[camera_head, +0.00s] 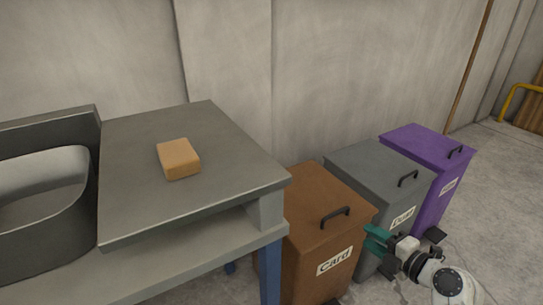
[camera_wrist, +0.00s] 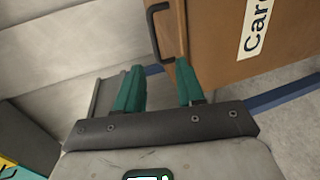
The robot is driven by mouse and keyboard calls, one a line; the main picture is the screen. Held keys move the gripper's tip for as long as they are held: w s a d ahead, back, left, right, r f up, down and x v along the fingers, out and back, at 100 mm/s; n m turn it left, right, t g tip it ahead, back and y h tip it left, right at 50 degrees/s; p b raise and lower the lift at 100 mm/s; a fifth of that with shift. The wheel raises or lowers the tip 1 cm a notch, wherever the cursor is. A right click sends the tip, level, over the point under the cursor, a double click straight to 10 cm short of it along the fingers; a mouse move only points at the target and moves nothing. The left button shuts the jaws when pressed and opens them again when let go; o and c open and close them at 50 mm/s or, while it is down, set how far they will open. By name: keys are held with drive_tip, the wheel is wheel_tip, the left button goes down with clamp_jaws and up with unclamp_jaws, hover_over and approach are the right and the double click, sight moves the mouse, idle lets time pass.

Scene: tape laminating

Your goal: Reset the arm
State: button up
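My gripper (camera_head: 376,240) is at the lower right in the head view, in front of the brown and grey bins. In the wrist view its two green fingers (camera_wrist: 160,88) stand apart with nothing between them. My white arm reaches in from the lower right corner of the head view.
A grey table (camera_head: 130,215) holds a tan block (camera_head: 178,158), with a grey basin (camera_head: 45,200) at left. Brown "Card" bin (camera_head: 310,235), grey bin (camera_head: 365,170) and purple bin (camera_head: 425,150) stand along the wall. Floor at right (camera_head: 500,200) is clear.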

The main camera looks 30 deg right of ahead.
drive_tip(key=s+a+f+m+g+y, duration=0.1)
drive_tip(key=s+a+f+m+g, duration=0.35)
drive_tip(key=a, duration=0.25)
drive_tip(key=s+a+f+m+g+y, duration=0.1)
drive_tip(key=s+a+f+m+g, duration=0.25)
drive_tip(key=a+f, duration=0.35)
drive_tip(key=s+a+f+m+g+h, duration=0.1)
drive_tip(key=s+a+m+g+h, duration=0.15)
drive_tip(key=s+m, duration=0.4)
drive_tip(key=s+a+m+g+h, duration=0.1)
drive_tip(key=s+a+m+g, duration=0.1)
drive_tip(key=s+m+g, duration=0.45)
wheel_tip(320, 180, up, 30)
drive_tip(key=n+t+p, duration=0.2)
drive_tip(key=t+p, duration=0.1)
drive_tip(key=p, duration=2.8)
drive_tip(key=shift+s+r+y, duration=0.2)
drive_tip(key=shift+s+y, duration=0.15)
drive_tip(key=shift+d, duration=0.1)
